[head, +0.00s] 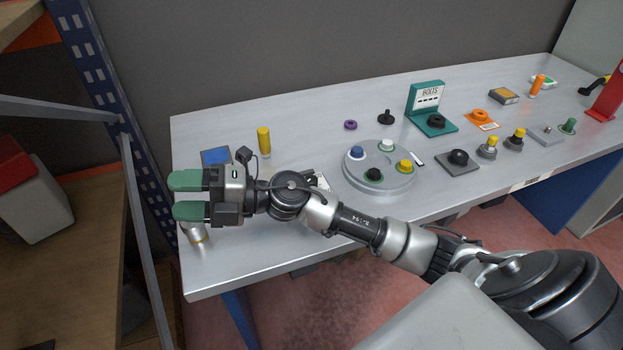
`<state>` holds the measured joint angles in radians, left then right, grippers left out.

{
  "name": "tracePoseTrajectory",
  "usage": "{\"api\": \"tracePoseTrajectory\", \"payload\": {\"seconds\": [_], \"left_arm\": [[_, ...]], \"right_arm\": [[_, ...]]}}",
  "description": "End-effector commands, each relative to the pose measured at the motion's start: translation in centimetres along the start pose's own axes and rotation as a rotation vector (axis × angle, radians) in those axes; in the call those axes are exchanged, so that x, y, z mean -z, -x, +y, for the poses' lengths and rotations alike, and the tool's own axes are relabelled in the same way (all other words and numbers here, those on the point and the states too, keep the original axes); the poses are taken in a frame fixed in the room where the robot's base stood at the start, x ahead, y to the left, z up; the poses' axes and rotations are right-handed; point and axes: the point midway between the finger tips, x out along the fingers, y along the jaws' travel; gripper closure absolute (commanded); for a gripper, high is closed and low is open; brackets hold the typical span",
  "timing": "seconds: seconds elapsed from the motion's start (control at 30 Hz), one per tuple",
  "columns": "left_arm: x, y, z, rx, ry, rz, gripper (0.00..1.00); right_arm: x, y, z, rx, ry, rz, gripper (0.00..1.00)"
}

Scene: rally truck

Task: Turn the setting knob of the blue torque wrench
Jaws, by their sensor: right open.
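No blue torque wrench can be made out for sure. My right gripper (184,196) reaches across the metal workbench (265,255) to its left end, with its green-padded fingers apart and pointing left. Nothing shows between the fingers. A silver cylinder with a gold ring (197,234) stands just below the lower finger, partly covered by it; I cannot tell if they touch. A blue square piece (215,157) lies just behind the gripper, partly hidden. A blue-topped knob (357,153) sits on a round grey tray (378,184). My left gripper is not in view.
A yellow cylinder (264,141) stands behind the gripper. A green BOLTS stand (428,97), a black knob on a grey plate (458,158) and several small knobs fill the right half. A blue rack post (110,95) rises left of the bench.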

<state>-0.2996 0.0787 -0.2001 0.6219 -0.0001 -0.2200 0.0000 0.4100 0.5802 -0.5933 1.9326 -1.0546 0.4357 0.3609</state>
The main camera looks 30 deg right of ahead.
Motion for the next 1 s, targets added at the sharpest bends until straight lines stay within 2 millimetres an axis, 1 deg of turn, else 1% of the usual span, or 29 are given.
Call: {"api": "tracePoseTrajectory", "payload": {"seconds": [0.03, 0.07, 0.17, 0.2, 0.27, 0.3, 0.37, 0.4, 0.5, 0.53, 0.6, 0.63, 0.7, 0.77, 0.87, 1.0], "left_arm": [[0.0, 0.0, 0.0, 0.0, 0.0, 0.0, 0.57], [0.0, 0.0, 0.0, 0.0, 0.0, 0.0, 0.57], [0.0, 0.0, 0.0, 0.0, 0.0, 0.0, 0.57], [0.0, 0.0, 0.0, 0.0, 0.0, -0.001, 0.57], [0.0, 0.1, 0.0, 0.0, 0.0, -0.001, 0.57], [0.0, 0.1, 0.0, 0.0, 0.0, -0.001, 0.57], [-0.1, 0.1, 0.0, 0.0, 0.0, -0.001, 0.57], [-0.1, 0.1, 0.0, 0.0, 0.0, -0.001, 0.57], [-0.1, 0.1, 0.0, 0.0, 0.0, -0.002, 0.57], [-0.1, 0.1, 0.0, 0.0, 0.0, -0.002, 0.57], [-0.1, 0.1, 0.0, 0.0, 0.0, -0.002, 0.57], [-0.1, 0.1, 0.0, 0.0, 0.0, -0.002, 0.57], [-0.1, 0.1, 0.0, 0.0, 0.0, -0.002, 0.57], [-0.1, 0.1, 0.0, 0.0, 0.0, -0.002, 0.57], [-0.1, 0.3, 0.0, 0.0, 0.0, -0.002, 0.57], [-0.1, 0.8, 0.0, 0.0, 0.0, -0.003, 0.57]], "right_arm": [[-0.1, 0.1, -0.4, 0.11, 0.09, 0.097, 0.42], [-0.1, 0.3, -0.9, 0.181, 0.134, 0.153, 0.42], [-1.2, 2.2, -2.8, 0.448, 0.26, 0.306, 0.42], [-2.0, 3.5, -3.4, 0.568, 0.301, 0.351, 0.42], [-3.7, 5.8, -4.0, 0.755, 0.348, 0.401, 0.42], [-5.0, 7.6, -4.1, 0.882, 0.371, 0.421, 0.42], [-7.0, 10.5, -3.8, 1.068, 0.389, 0.433, 0.42], [-8.3, 12.5, -3.3, 1.185, 0.39, 0.43, 0.42], [-10.9, 16.9, -1.6, 1.434, 0.371, 0.4, 0.42], [-11.5, 18.0, -0.9, 1.494, 0.363, 0.387, 0.42], [-12.5, 20.2, 0.3, 1.609, 0.336, 0.358, 0.42], [-12.8, 20.9, 0.8, 1.646, 0.327, 0.348, 0.42], [-13.2, 22.1, 1.6, 1.71, 0.306, 0.329, 0.42], [-13.4, 22.8, 1.8, 1.741, 0.295, 0.319, 0.42], [-13.5, 23.2, 1.3, 1.757, 0.287, 0.317, 0.42], [-13.4, 23.6, -0.9, 1.755, 0.286, 0.32, 0.42]]}}
